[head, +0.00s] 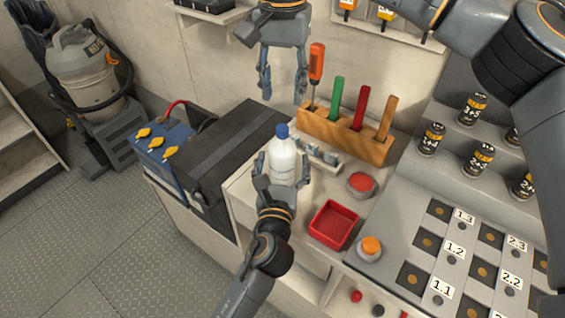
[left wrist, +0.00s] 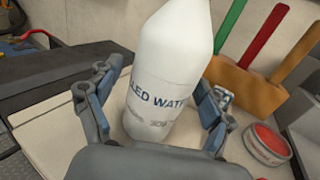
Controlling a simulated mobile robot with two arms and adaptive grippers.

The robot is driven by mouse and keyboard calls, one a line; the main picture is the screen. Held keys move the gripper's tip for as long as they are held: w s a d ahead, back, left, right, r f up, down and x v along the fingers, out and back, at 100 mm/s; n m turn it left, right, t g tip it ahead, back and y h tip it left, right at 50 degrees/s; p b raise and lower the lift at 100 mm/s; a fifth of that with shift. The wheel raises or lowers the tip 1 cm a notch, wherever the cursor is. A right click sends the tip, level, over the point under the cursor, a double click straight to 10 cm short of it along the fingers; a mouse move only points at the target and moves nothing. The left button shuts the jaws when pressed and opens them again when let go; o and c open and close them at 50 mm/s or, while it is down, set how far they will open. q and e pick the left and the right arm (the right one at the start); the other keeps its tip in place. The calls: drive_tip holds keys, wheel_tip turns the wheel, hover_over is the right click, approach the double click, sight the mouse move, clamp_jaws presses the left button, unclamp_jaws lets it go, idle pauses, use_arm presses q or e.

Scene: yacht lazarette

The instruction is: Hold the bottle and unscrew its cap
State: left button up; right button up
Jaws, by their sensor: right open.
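The white bottle (head: 283,163) with its blue cap (head: 282,131) stands upright on the pale bench top. In the left wrist view the bottle (left wrist: 168,75) shows blue lettering, and its cap is out of the picture. My left gripper (head: 283,178) has a finger on each side of the bottle's body. In the left wrist view narrow gaps show between the fingers (left wrist: 160,110) and the bottle, so it looks open around it. My right gripper (head: 283,82) hangs above and behind the bottle, open and empty, fingers pointing down, clear of the cap.
A wooden block (head: 335,137) with several coloured-handled tools stands behind the bottle. A red tray (head: 333,224), a red-topped tin (head: 361,184) and an orange-topped jar (head: 370,248) are to the right. A black box (head: 222,152) is on the left. Labelled cans stand on steps farther right.

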sight(283, 127)
use_arm(q)
clamp_jaws()
use_arm(e)
drive_tip(key=m, duration=0.3)
drive_tip(key=shift+m, duration=0.3)
drive_tip(key=m, duration=0.3)
drive_tip(key=shift+m, duration=0.4)
drive_tip(key=m, duration=2)
drive_tip(key=shift+m, duration=0.3)
drive_tip(key=m, duration=0.3)
drive_tip(key=shift+m, duration=0.4)
drive_tip(key=m, duration=1.7)
drive_tip(key=shift+m, duration=0.3)
drive_tip(key=shift+f, duration=4)
